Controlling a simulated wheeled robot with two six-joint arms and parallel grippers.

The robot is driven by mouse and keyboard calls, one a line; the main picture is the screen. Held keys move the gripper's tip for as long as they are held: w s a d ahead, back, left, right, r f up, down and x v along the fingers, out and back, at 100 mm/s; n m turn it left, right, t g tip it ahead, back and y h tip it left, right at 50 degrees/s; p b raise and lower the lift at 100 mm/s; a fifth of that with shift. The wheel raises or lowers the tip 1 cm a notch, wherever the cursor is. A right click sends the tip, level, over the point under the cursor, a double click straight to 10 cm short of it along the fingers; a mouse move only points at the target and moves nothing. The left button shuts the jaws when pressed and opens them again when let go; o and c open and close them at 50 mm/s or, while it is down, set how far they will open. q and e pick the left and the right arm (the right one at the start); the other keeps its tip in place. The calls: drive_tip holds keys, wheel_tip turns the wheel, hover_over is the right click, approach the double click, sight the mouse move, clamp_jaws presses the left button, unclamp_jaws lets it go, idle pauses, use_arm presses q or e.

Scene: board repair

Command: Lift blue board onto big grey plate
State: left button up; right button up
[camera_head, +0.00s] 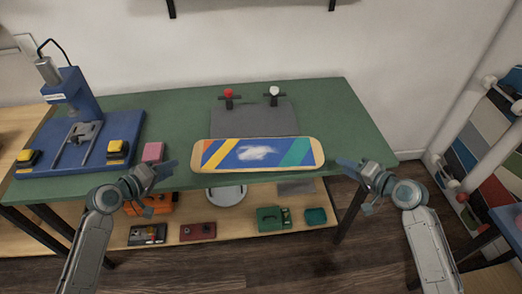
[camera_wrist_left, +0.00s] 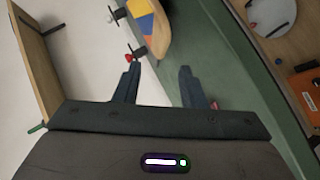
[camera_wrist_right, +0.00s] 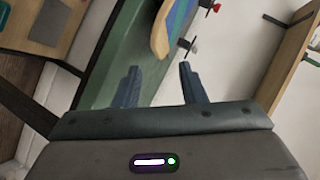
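The blue board (camera_head: 258,154) is a skateboard deck with rounded wooden ends and orange, yellow, teal and white markings. It lies at the front edge of the green table, in front of the big grey plate (camera_head: 254,119) and seemingly overlapping its near edge. My left gripper (camera_head: 172,168) is open and empty, apart from the board's left end. My right gripper (camera_head: 340,166) is open and empty, just off the board's right end. The board's ends also show in the left wrist view (camera_wrist_left: 152,22) and in the right wrist view (camera_wrist_right: 162,32).
A red-knobbed clamp (camera_head: 229,97) and a white-knobbed clamp (camera_head: 274,95) stand at the plate's back edge. A blue press (camera_head: 75,110) stands at the left, with a pink block (camera_head: 153,151) beside it. The green table (camera_head: 350,115) is clear at the right.

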sight(194, 157)
use_arm(q)
drive_tip(key=shift+w, duration=0.15)
use_arm(e)
drive_tip(key=shift+w, duration=0.15)
